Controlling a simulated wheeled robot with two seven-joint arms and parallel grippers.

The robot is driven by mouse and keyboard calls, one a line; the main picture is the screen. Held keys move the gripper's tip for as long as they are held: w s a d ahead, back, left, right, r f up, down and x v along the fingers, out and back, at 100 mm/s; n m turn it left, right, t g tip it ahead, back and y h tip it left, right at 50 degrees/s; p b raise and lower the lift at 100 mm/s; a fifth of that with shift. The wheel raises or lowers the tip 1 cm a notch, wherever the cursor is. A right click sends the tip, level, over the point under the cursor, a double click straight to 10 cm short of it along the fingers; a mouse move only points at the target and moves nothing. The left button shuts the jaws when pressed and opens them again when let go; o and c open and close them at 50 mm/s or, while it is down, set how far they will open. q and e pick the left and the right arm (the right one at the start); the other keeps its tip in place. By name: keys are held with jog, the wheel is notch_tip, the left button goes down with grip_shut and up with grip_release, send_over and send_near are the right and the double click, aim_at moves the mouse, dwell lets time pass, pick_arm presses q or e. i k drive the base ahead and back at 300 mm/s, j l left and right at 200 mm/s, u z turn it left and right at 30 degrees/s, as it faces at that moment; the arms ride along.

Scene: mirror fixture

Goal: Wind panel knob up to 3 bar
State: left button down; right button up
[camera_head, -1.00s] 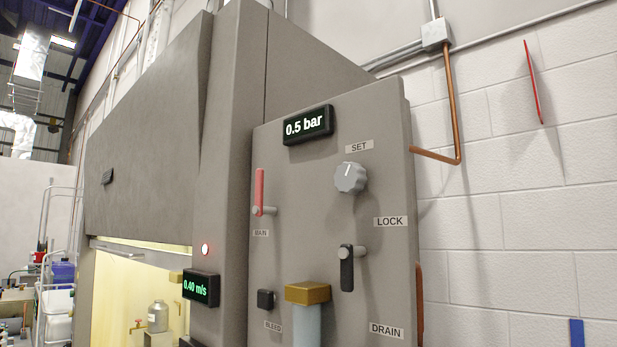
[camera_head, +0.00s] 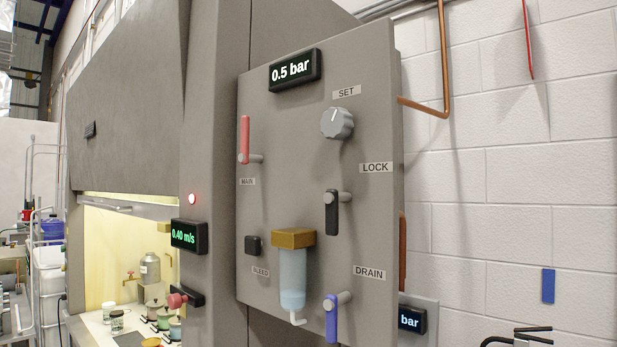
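The grey panel (camera_head: 300,190) faces me at an angle in the middle of the view. Its round, ridged grey knob (camera_head: 337,123) sits near the upper right, just below the SET label (camera_head: 346,91), with a pale mark near its top edge. A black display (camera_head: 295,71) above and left of the knob reads 0.5 bar in white. Nothing touches the knob.
The panel also carries a red lever (camera_head: 245,140), a black lever (camera_head: 331,212), a blue lever (camera_head: 331,318), a black button (camera_head: 253,245) and a brass-topped clear bowl (camera_head: 292,275). A partly hidden display (camera_head: 411,319) shows "bar". Dark bars (camera_head: 532,338) stand lower right.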

aim_at(337, 123)
jog(key=k+j+z, duration=0.1)
jog(key=j, duration=0.4)
jog(key=k+j+z, duration=0.15)
jog(key=j, duration=0.3)
jog(key=j+z, duration=0.1)
jog(key=j, duration=0.4)
jog(key=k, duration=0.05)
